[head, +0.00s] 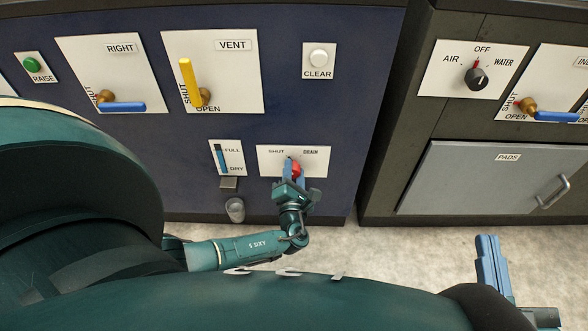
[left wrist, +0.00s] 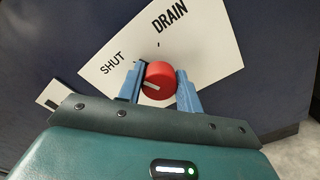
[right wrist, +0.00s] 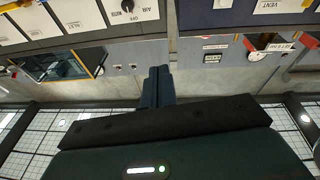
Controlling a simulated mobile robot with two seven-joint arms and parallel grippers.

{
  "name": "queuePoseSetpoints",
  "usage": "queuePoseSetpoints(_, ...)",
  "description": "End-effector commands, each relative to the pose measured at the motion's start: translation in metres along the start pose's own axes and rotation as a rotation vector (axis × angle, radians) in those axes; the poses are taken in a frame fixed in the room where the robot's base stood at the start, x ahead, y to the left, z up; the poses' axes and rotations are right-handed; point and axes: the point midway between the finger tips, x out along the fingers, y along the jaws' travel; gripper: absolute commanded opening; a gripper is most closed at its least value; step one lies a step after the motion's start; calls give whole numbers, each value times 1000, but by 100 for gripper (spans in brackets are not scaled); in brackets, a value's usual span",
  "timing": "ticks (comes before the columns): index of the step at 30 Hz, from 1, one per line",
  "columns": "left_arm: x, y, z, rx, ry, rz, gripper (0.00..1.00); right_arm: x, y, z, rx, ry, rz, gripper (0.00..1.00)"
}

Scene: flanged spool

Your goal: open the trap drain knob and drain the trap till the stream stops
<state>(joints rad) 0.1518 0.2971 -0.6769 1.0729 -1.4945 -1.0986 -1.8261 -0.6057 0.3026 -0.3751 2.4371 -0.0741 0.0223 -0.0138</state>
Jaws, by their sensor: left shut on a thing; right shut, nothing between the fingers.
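The red drain knob (head: 296,169) sits on a white plate (head: 317,157) marked SHUT and DRAIN. My left gripper (head: 291,171) is shut on it, one blue finger on each side. In the left wrist view the knob (left wrist: 159,75) shows a pale mark on its lower left part, on the SHUT side, not towards DRAIN. The FULL/DRY gauge (head: 220,158) shows a blue column; its exact level is hard to read. Below it are a small dark outlet (head: 228,183) and a clear cup (head: 235,209). I see no stream. My right gripper (head: 488,246) is shut and empty.
On the same panel are the blue RIGHT lever (head: 123,107), yellow VENT lever (head: 188,82) and CLEAR button (head: 318,58). The right cabinet has an AIR/OFF/WATER knob (head: 476,78) and a PADS door (head: 490,180). Pale floor lies clear in front.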

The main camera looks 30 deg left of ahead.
Motion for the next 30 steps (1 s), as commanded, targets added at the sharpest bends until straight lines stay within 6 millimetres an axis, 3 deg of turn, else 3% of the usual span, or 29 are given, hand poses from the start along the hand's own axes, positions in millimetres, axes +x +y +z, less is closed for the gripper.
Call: queuePoseSetpoints(30,2,-1,1,902,-1,3,12,-10,9,7,-112,-138,33,0)
